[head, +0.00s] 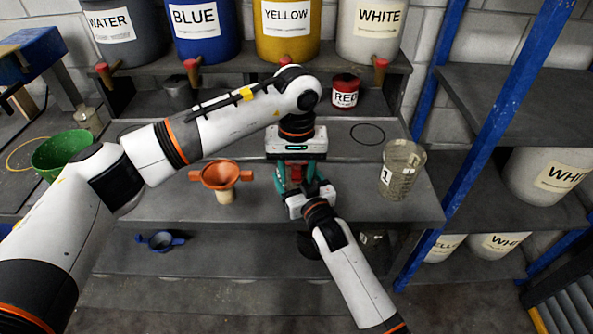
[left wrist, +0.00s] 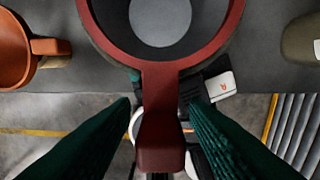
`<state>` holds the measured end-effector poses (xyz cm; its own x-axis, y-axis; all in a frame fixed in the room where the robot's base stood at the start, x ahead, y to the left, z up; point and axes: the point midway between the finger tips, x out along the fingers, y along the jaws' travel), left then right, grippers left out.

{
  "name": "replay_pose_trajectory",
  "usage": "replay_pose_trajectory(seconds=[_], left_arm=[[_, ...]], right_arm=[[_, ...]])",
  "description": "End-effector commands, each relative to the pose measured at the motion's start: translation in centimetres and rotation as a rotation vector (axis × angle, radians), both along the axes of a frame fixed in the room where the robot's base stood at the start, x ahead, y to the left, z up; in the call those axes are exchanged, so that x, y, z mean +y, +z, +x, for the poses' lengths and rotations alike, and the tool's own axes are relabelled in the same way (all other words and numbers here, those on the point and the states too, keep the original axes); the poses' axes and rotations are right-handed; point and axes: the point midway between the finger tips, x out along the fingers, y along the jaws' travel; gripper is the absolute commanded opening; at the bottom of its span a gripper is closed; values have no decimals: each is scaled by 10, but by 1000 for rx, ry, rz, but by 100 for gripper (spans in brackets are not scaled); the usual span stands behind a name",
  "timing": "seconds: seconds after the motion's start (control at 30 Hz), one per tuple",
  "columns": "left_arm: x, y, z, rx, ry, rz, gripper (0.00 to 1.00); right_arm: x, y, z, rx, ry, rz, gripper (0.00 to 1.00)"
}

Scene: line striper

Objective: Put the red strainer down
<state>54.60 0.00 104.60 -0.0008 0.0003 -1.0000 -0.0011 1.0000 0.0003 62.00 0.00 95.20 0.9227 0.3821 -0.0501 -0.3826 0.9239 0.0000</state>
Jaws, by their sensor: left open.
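The red strainer (left wrist: 161,120) shows in the left wrist view, its round rim at the top and its handle pointing down the picture between my two green fingers. My left gripper (left wrist: 160,125) is open, with a gap visible on each side of the handle. In the head view my left gripper (head: 296,182) is over the middle of the bench and hides most of the strainer. My right arm comes up from below, and its gripper (head: 308,200) is close under the left one. Its fingers are not clear.
An orange strainer (head: 221,174) sits on a pale cup left of my left gripper. A grey bucket (head: 401,170) labelled 1 stands at the right. A blue strainer (head: 160,240) lies on the lower shelf. The bench between gripper and bucket is clear.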

Motion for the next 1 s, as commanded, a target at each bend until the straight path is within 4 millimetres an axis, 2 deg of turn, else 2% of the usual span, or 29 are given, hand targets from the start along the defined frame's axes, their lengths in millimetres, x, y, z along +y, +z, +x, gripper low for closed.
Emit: replay_pose_trajectory(seconds=[0.17, 0.4, 0.6, 0.8, 1.0], left_arm=[[-1, 21, 1, -4, -1, -1, 41], [0, 75, 1, -6, 0, -1, 41], [0, 112, 0, -4, -1, 0, 41], [0, 129, 0, -1, -1, -1, 41], [0, 132, 0, -1, -1, 0, 41]], right_arm=[[0, 0, 0, 1, 0, 0, 57], [0, 0, 0, 1, 0, 0, 57], [0, 0, 0, 1, 0, 0, 57], [0, 0, 0, 1, 0, 0, 57], [0, 0, 0, 0, 0, 0, 57]])
